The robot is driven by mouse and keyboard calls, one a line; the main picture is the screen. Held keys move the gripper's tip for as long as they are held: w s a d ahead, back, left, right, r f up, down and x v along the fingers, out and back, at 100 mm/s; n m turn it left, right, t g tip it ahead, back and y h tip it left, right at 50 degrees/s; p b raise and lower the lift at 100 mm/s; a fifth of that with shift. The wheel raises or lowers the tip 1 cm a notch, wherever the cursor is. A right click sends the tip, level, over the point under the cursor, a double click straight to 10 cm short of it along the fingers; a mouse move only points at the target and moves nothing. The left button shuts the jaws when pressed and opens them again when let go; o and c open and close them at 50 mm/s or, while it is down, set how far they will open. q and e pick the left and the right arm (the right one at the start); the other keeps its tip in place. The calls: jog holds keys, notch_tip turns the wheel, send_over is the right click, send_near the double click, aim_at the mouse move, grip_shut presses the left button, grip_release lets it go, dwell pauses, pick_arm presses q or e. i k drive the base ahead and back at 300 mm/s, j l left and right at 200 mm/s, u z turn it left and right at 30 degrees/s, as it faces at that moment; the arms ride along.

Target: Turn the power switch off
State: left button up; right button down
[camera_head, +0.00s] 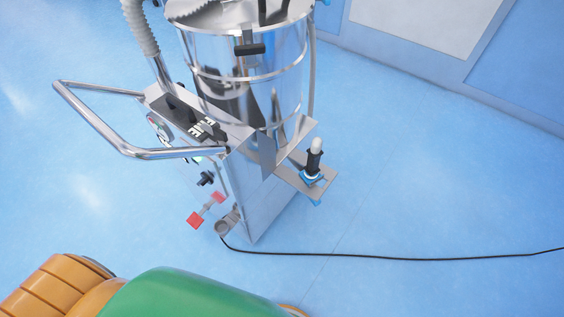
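The metal machine (270,200) stands on the blue floor with a shiny steel drum (285,90) on top. Its control panel (160,128) faces left and is seen at a steep angle, partly behind the tubular handle. A small black knob (207,178) sticks out of this side below the panel. I cannot tell for sure whether it is the power switch, nor what position the switch is in. Neither of my grippers is in view. Orange and green rounded parts, apparently mine, fill the lower left edge.
A tubular metal handle (118,140) juts out left of the machine. Red-ended parts (195,220) stick out low on the same side. A black cable (380,257) runs right across the floor. A grey hose (140,28) rises at the upper left. Floor to the left is clear.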

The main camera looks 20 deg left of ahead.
aim_at(206, 179)
jog(key=k+l+u, duration=0.1)
jog(key=u, duration=1.25)
jog(key=k+j, duration=0.05)
jog(key=j, duration=0.05)
